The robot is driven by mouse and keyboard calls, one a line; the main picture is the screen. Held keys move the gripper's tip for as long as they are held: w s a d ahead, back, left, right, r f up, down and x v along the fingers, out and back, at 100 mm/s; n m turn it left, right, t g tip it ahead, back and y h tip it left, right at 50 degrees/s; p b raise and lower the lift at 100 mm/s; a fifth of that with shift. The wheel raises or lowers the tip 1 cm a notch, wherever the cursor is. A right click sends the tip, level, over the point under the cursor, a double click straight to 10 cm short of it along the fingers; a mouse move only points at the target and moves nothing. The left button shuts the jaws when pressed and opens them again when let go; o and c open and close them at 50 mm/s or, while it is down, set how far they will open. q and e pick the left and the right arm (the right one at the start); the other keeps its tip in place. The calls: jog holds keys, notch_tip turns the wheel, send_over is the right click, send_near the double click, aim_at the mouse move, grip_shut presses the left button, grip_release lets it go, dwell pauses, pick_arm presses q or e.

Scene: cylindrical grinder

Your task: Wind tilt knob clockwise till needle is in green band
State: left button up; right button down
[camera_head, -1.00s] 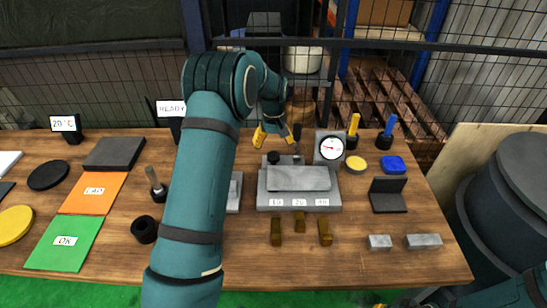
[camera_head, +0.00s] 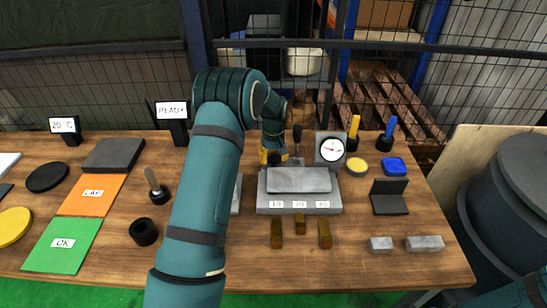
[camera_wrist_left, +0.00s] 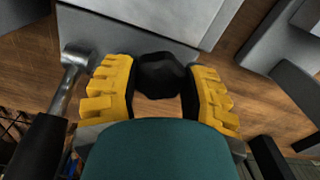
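The black tilt knob (camera_head: 274,159) stands at the back left of the grey fixture block (camera_head: 262,206). My left gripper (camera_head: 273,156) is down at the knob, with a yellow finger on either side. In the left wrist view the round black knob (camera_wrist_left: 162,76) sits between the two spread fingers (camera_wrist_left: 162,92); whether they touch it I cannot tell. The white dial (camera_head: 331,149) with a red needle stands on a grey box behind the block's right end. The needle lies roughly level; a green band is too small to make out. My right gripper is not in view.
A dark-handled tool (camera_head: 297,140) stands close right of the gripper. Yellow- and blue-handled tools (camera_head: 353,131) (camera_head: 386,135) stand right of the dial. Brass pieces (camera_head: 277,235) lie in front of the block.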

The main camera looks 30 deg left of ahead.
aim_at(273, 156)
pick_arm(q)
jog(key=shift+m, duration=2.4)
jog(key=o, duration=1.2)
notch_tip(273, 156, up, 12)
